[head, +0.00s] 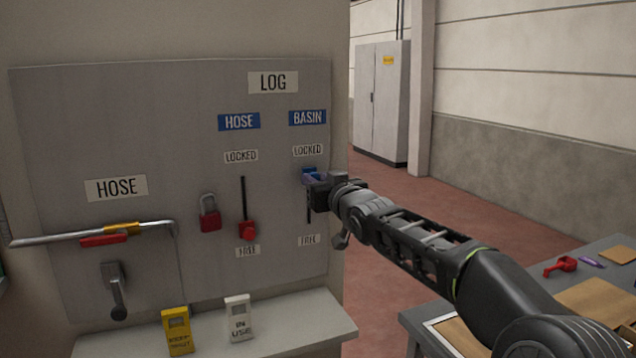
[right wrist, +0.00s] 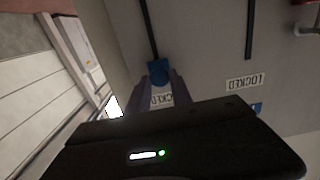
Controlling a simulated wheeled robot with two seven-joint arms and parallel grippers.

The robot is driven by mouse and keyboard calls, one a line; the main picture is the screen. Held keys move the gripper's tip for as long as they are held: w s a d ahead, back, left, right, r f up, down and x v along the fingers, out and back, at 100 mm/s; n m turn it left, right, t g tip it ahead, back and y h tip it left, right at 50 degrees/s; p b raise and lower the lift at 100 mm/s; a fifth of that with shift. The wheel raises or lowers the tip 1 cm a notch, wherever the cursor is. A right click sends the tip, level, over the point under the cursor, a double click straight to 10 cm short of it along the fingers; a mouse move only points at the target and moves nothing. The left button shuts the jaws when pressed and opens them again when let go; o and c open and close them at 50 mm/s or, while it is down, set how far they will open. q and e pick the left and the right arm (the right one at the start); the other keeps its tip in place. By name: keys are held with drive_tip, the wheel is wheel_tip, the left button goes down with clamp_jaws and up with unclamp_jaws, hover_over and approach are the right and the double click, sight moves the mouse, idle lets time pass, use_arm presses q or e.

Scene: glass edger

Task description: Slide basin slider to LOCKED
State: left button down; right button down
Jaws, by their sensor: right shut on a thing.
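The basin slider is a blue knob (head: 309,172) on the grey panel, in the dark vertical slot under the blue BASIN label (head: 307,118). It sits at the slot's upper part, just below the LOCKED label (head: 308,150). The slot's lower part shows empty above the FREE label (head: 309,240). My right gripper (head: 314,179) is shut on the knob and partly hides it. In the right wrist view, turned upside down, the blue knob (right wrist: 158,72) is between the fingertips, with the LOCKED label behind them. My left gripper is not in view.
The red hose slider (head: 247,230) sits low in its slot to the left, with a red padlock (head: 209,213) beside it. A ledge (head: 290,325) holds a yellow tag (head: 178,331) and a white tag (head: 238,318). A table (head: 420,318) stands at the lower right.

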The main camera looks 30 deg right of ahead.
drive_tip(key=shift+r, duration=0.35)
drive_tip(key=c, duration=1.5)
unclamp_jaws()
drive_tip(key=shift+c, duration=0.2)
drive_tip(key=o, duration=0.4)
drive_tip(key=shift+f, duration=0.15)
drive_tip(key=shift+s+f+b, duration=0.1)
drive_tip(key=shift+s+b, duration=0.25)
drive_tip(key=shift+s, duration=0.3)
drive_tip(key=s, duration=0.2)
drive_tip(key=s+b, duration=0.1)
drive_tip(key=s, duration=0.3)
drive_tip(key=shift+s+a, duration=0.25)
